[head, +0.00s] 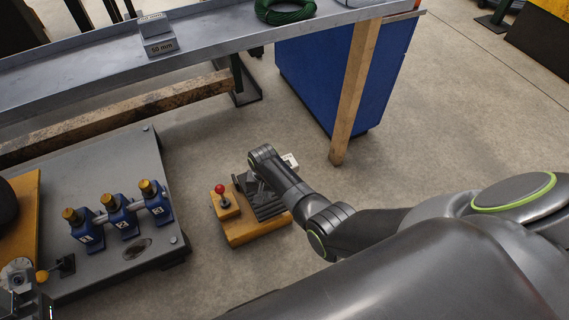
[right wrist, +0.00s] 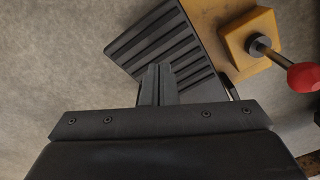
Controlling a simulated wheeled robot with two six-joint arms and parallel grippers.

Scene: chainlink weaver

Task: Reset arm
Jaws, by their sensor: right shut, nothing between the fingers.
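My right arm reaches across the head view from the lower right, and its right gripper (head: 255,186) hangs by a yellow base (head: 247,231) on the floor. The base carries a lever with a red knob (head: 220,189) and a dark ribbed pedal (head: 268,208). In the right wrist view the gripper (right wrist: 157,72) is shut and empty, its fingers in front of the ribbed pedal (right wrist: 160,40). The red knob (right wrist: 303,76) is to its right. I cannot tell whether the fingertips touch the pedal. Dark parts at the lower left edge may be my left gripper; its fingers are not clear.
A grey platform (head: 100,180) at left bears several blue clamps (head: 119,217) with brass caps. A steel bench (head: 215,38) crosses the top, with a "50 mm" block (head: 160,46) and a green wire coil (head: 285,8). A blue cabinet (head: 310,75) and wooden post (head: 355,95) stand beyond open floor.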

